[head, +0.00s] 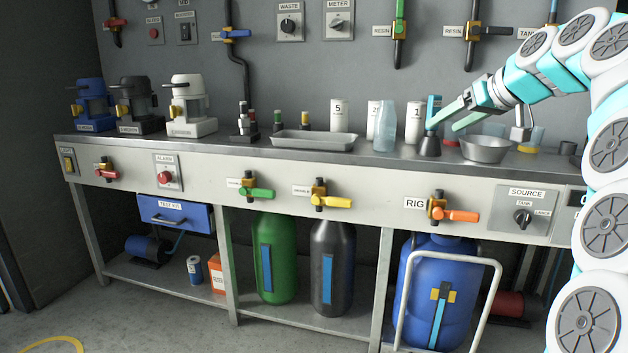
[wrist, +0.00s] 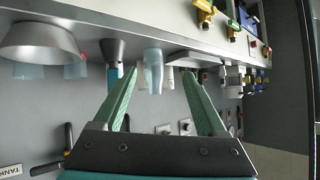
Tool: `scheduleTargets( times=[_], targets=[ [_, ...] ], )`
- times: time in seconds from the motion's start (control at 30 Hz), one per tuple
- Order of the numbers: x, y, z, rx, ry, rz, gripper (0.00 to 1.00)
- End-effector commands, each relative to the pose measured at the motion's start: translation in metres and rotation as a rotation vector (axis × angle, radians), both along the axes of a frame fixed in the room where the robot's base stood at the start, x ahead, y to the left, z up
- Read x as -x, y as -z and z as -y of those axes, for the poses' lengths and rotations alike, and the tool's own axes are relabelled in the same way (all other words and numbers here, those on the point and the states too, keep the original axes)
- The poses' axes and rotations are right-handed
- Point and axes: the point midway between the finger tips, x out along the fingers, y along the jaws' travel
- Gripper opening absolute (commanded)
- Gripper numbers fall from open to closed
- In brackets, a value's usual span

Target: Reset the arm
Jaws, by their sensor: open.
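My gripper (head: 443,127) hangs over the right part of the bench, its green fingers spread with nothing between them. In the wrist view its fingers (wrist: 158,76) are wide apart. My white and turquoise arm (head: 545,65) reaches in from the right edge, bent above the bench. A dark cone-shaped tool with a blue handle (head: 430,146) stands on the bench by the fingertips. It also shows in the wrist view (wrist: 112,49), outside the finger gap. I cannot tell whether a finger touches it.
A clear bottle (head: 385,127), metal bowl (head: 486,150) and tray (head: 314,141) stand on the bench (head: 235,150). Coloured valves, such as the orange RIG valve (head: 455,214), stick out from its front. A blue tank (head: 420,290) on a cart stands below. The floor (head: 200,325) in front is clear.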

Motion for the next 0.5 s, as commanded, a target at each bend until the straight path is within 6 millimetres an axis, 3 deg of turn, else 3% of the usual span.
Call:
scheduleTargets(
  times=[0.27,0.5],
  targets=[
    [0.058,0.055,-0.086,-0.007,-0.053,-0.256,0.74],
    [0.137,0.12,-0.137,0.038,-0.048,-0.492,0.74]
  ],
)
